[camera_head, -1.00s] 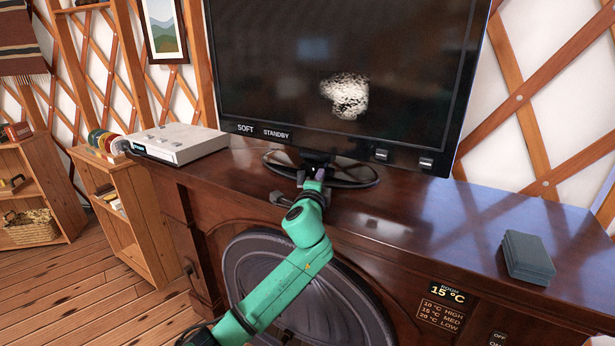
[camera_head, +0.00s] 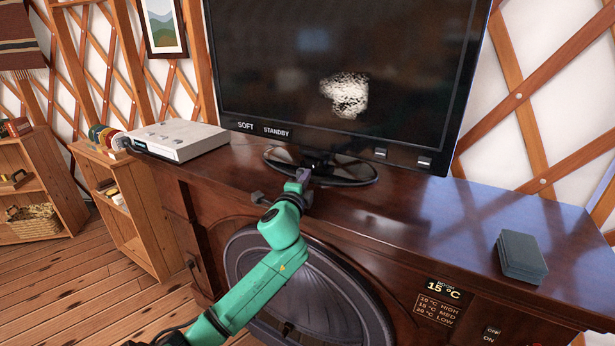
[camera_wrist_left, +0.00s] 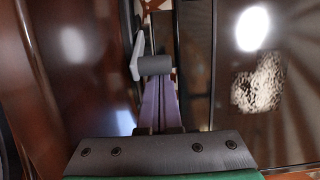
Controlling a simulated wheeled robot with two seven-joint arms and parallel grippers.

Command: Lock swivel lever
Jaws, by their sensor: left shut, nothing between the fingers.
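The television (camera_head: 340,70) stands on a dark oval base (camera_head: 350,180) on the brown cabinet. My left gripper (camera_head: 304,174) is at the left front of this base, low over the cabinet top. Its purple fingers (camera_wrist_left: 160,100) are shut with nothing between them. In the left wrist view a dark grey rounded piece (camera_wrist_left: 155,65), which looks like the end of the swivel lever, lies just beyond the fingertips. I cannot tell whether they touch it. The rest of the lever is hidden in the head view by my gripper and the stand. My right gripper is out of view.
A pale box device (camera_head: 175,140) sits on the cabinet's left end. The cabinet top (camera_head: 420,215) between the stand and that block is clear.

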